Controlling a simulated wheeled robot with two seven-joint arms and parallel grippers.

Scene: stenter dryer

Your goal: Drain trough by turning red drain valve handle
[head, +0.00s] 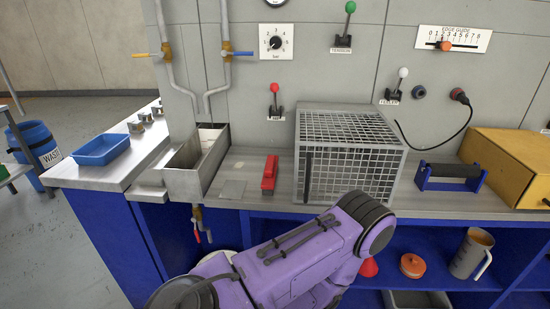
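The metal trough (187,182) sits open at the left part of the counter, with two pipes coming down the wall above it. A purple arm of mine crosses the bottom middle, right of the valve, and does not cover the red handle. Neither gripper shows in this view, so what they hold is hidden.
A wire mesh cage (349,154) and a red block (269,175) stand on the counter. A blue tray (101,149) lies at left. A yellow lever (146,55) and a blue lever (238,54) sit on the pipes. Open floor (65,240) lies left of the blue cabinet.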

